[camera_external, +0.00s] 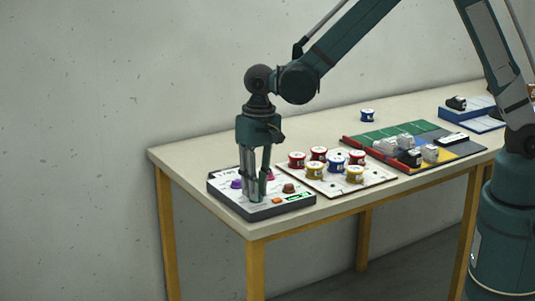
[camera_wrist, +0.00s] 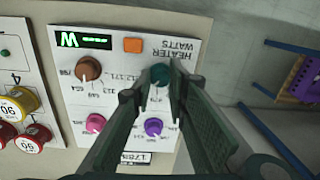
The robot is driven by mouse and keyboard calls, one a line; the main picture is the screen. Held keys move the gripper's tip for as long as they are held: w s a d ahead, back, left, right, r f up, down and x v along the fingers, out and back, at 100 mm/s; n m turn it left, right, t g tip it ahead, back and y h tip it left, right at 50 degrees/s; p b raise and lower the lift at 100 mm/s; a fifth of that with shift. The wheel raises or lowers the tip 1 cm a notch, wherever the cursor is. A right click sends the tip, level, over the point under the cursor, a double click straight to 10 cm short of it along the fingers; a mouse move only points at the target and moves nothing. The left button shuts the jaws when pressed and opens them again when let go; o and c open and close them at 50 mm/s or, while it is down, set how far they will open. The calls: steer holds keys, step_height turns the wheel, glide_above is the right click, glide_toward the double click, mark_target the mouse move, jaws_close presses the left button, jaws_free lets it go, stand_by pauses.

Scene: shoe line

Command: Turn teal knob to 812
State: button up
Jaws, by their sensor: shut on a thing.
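The control panel (camera_external: 284,208) lies at the left end of the table. In the wrist view its white face (camera_wrist: 118,82) reads HEATER WATTS. The teal knob (camera_wrist: 160,73) sits near the panel's edge, between the fingertips of my gripper (camera_wrist: 153,90). My gripper points straight down over the panel in the external view (camera_external: 256,196) and is shut on the teal knob. The fingers hide part of the dial numbers around it; the setting cannot be read. A brown knob (camera_wrist: 88,69), a pink knob (camera_wrist: 96,123) and a purple knob (camera_wrist: 153,127) stand on the same panel.
The panel also has an orange button (camera_wrist: 132,45) and a green-lit display (camera_wrist: 83,40). A board with several red, yellow and blue spools (camera_external: 336,166) lies close to its right. Farther right is a coloured tray (camera_external: 380,134) with blocks. The table's edge is close to the panel.

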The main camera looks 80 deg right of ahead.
steer(key=m+b, duration=0.1)
steer(key=m, duration=0.6)
stand_by(0.4)
steer(key=o, duration=0.9)
steer(key=shift+r, duration=0.15)
step_height(320, 180, up, 12)
steer(key=shift+s, duration=0.3)
stand_by(0.4)
steer(key=shift+s, duration=0.1)
